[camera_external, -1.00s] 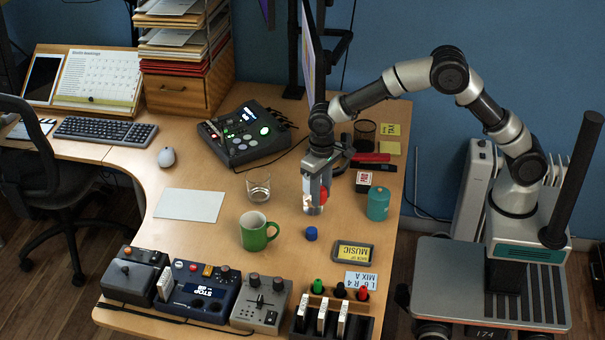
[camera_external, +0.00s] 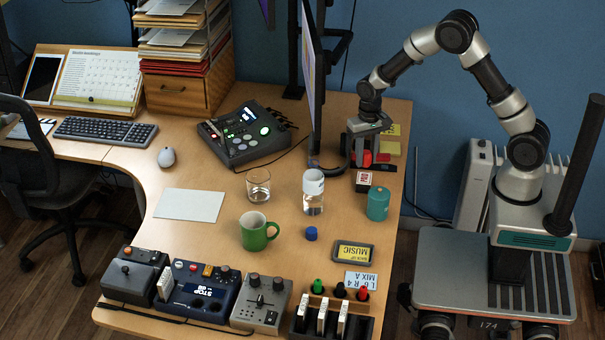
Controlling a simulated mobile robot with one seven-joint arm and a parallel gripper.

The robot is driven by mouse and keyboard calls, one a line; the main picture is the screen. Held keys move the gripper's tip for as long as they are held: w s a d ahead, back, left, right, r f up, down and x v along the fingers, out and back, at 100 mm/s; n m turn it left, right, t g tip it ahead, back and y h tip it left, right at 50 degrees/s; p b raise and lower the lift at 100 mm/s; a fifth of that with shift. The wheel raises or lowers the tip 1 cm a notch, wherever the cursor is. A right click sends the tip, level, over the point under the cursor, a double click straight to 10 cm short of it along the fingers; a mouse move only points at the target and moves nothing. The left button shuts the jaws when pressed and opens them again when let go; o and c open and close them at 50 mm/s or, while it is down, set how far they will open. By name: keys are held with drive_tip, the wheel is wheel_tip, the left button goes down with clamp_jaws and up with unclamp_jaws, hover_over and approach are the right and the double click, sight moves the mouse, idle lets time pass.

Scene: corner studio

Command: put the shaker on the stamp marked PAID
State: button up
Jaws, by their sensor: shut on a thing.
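My gripper (camera_external: 366,162) points down at the right side of the desk, its jaws shut on a small red object that I take for the shaker (camera_external: 367,158). The fingers partly hide it. Just below stands the stamp (camera_external: 364,179), a small white block with a red mark; its lettering is too small to read surely. The shaker is over or just behind the stamp's top; I cannot tell whether they touch.
A glass (camera_external: 258,186), green mug (camera_external: 258,232) and blue cap (camera_external: 311,234) are further left. The monitor (camera_external: 312,80) rises left of my gripper. Red and black items lie behind it.

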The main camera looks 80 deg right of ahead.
sight(362, 178)
drive_tip(key=shift+f, duration=2.35)
drive_tip(key=shift+f+b, duration=0.2)
drive_tip(key=shift+b, duration=0.1)
drive_tip(key=o, duration=1)
